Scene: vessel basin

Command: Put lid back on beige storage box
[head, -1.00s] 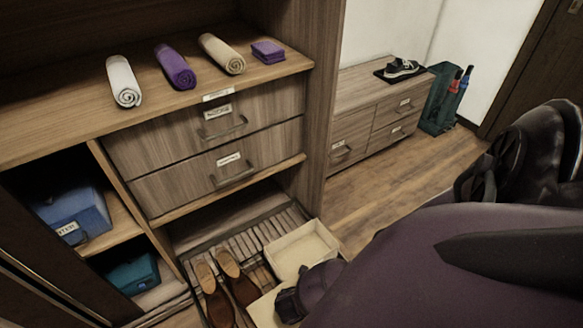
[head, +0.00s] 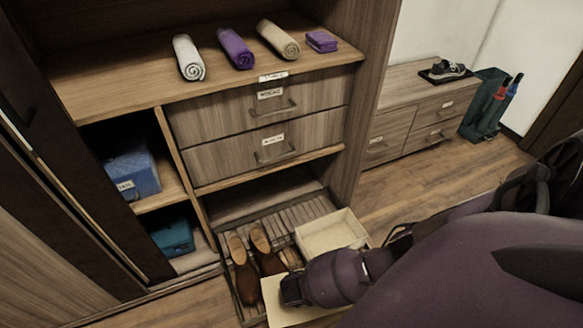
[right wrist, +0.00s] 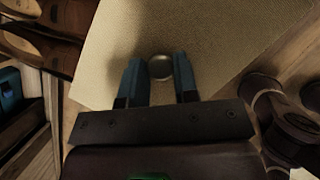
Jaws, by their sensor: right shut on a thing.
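The beige storage box (head: 331,236) stands open on the slatted shelf at the bottom of the wardrobe, right of the brown shoes. Its inside looks empty. The flat beige lid (head: 276,312) is in front of the box, apart from it, and my right arm covers part of it. My right gripper (head: 286,292) is over the lid. In the right wrist view, its two blue fingers (right wrist: 160,80) are shut on the round metal knob (right wrist: 160,67) of the lid (right wrist: 215,35). My left gripper is in neither view.
Brown shoes (head: 243,270) stand just left of the box and close to the lid. The wardrobe's side panel (head: 365,110) rises behind the box. Drawers (head: 265,150) are above. Bare floor (head: 420,195) lies to the right.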

